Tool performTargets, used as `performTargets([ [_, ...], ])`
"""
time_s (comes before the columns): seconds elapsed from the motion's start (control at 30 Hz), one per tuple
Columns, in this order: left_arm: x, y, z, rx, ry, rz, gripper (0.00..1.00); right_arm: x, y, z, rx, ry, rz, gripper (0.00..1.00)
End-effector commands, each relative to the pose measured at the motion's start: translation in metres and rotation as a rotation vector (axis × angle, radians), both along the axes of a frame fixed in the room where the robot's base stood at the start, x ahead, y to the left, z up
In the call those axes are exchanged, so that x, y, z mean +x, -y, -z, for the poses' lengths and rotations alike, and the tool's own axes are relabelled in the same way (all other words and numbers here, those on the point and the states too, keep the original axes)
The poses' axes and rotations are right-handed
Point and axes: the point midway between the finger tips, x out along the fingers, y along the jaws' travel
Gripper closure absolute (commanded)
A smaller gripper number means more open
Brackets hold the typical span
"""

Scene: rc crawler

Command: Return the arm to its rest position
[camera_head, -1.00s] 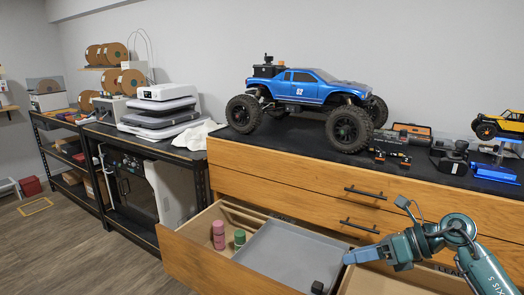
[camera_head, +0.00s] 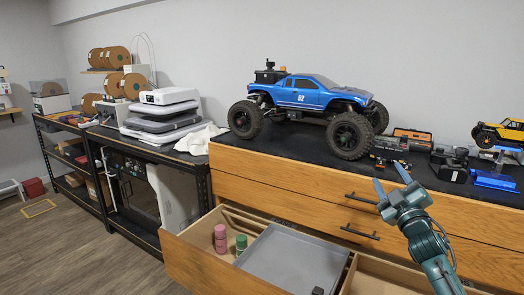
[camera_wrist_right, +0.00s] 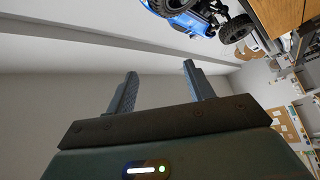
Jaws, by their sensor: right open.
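My right gripper (camera_head: 391,179) is raised in front of the dresser's drawer fronts, at the right of the head view. Its two fingers are apart and point up; in the right wrist view the fingers (camera_wrist_right: 158,88) have nothing between them. My left gripper is not in view. The blue RC truck (camera_head: 307,95) stands on the dresser's black top, left of and beyond my right gripper. It also shows at the top of the right wrist view (camera_wrist_right: 205,22).
A lower drawer (camera_head: 197,254) is pulled open and holds a grey tray (camera_head: 290,262), a pink bottle (camera_head: 220,238) and a green bottle (camera_head: 241,243). A yellow RC vehicle (camera_head: 500,131) and a blue stand (camera_head: 494,180) are at the right. A shelf with a white printer (camera_head: 169,96) stands left.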

Motion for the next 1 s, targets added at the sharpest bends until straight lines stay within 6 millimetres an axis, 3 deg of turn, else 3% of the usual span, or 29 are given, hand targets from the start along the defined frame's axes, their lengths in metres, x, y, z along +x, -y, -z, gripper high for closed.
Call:
performTargets([
  [0.1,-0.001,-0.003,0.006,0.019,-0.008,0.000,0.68,0.008,0.022,0.030,0.250,-0.161,0.052,0.47],
  [0.27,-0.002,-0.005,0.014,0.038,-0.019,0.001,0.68,0.011,0.033,0.074,0.534,-0.374,0.090,0.47],
  [0.57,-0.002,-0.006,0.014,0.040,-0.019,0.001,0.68,-0.056,-0.026,0.188,0.560,-0.560,0.033,0.47],
  [0.67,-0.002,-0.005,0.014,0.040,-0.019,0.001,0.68,-0.095,-0.053,0.229,0.570,-0.632,0.006,0.47],
  [0.8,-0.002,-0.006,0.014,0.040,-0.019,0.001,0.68,-0.170,-0.094,0.286,0.603,-0.753,-0.035,0.47],
  [0.9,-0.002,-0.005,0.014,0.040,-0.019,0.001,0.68,-0.233,-0.124,0.316,0.643,-0.843,-0.062,0.47],
  [1.0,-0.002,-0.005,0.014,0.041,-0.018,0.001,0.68,-0.291,-0.148,0.333,0.688,-0.921,-0.079,0.47],
])
